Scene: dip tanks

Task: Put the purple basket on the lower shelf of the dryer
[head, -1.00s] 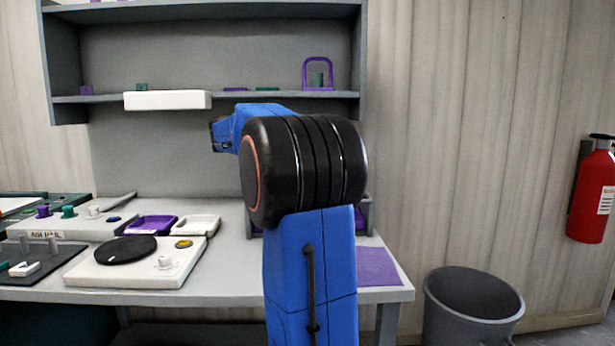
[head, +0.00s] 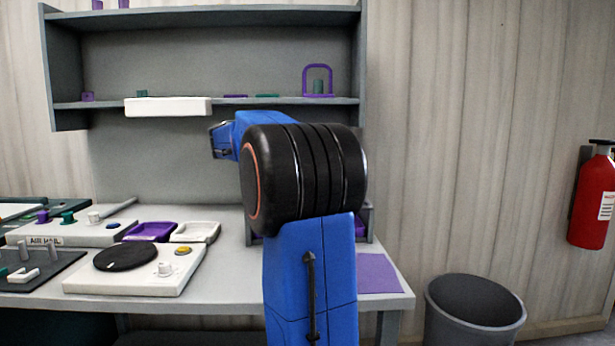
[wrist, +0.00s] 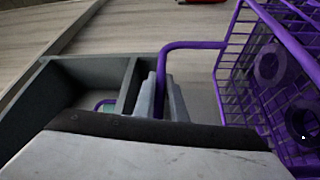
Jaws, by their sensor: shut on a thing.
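In the wrist view, my gripper (wrist: 160,95) is shut on the handle of the purple basket (wrist: 232,75). The basket is purple wire mesh, hangs at the right of that view, and runs out of frame. Purple rings (wrist: 270,62) show inside it. In the head view my own arm hides the gripper and the basket. A dark grey wall unit (head: 205,9) with an upper and a lower board (head: 300,101) stands above the bench; I cannot tell whether it is the dryer. A grey frame (head: 367,218) on the bench is mostly hidden behind my arm.
A purple arch (head: 304,80) with a green cylinder stands on the lower board, near a white box (head: 168,107). The bench (head: 225,270) holds a white unit with a black disc (head: 125,257) and small trays. A bin (head: 475,310) and a fire extinguisher (head: 592,205) are right.

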